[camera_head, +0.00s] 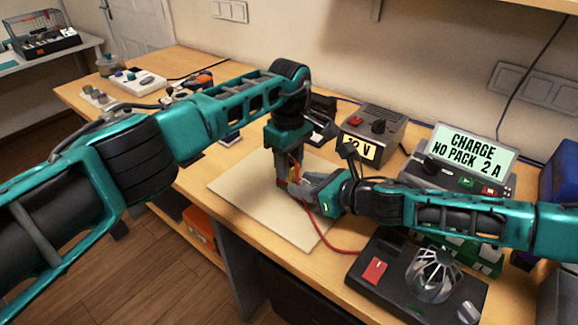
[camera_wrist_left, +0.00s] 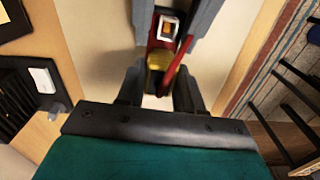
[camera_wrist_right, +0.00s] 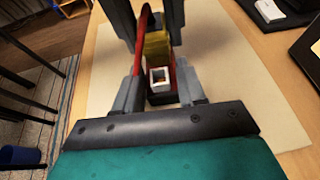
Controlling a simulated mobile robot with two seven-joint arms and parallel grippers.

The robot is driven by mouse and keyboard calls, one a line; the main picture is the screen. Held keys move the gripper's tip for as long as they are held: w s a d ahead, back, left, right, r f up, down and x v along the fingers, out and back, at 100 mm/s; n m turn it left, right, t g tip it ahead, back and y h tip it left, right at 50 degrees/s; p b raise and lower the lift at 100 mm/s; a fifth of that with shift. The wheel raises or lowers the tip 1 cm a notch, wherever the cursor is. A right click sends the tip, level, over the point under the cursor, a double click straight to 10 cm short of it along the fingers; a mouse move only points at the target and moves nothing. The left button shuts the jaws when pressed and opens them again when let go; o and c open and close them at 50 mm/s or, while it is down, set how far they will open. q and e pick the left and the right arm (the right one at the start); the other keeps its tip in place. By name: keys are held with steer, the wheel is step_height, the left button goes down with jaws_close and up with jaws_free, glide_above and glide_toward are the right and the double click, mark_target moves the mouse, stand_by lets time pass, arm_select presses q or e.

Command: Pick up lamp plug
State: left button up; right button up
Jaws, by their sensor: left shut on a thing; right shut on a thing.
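My left gripper (camera_head: 283,180) points straight down above the cream mat. It is shut on a yellow block (camera_wrist_left: 158,62), which shows between its jaws in the left wrist view. My right gripper (camera_head: 300,190) comes in level from the right, close against the left one. It is shut on a dark red and black piece with a white-rimmed socket (camera_wrist_right: 160,76). The yellow block (camera_wrist_right: 157,44) lies just beyond that piece in the right wrist view. A red lead (camera_head: 330,242) runs from between the grippers towards the black base. I cannot tell which held piece is the lamp plug.
The cream mat (camera_head: 240,185) is mostly bare. A black base with a wire cage (camera_head: 432,275) stands front right. A grey supply box (camera_head: 373,132) and a charger with a lit display (camera_head: 466,152) stand behind the right arm. Small parts crowd the back left.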

arm_select(q)
step_height(320, 180, up, 10)
arm_select(e)
steer(key=o, duration=1.2)
steer(key=shift+d, duration=0.1)
steer(key=v, duration=1.1)
steer(key=shift+s+d+r, duration=0.2)
steer(key=shift+d, duration=0.05)
arm_select(q)
steer(key=shift+a, duration=0.1)
arm_select(e)
steer(key=shift+s, duration=0.2)
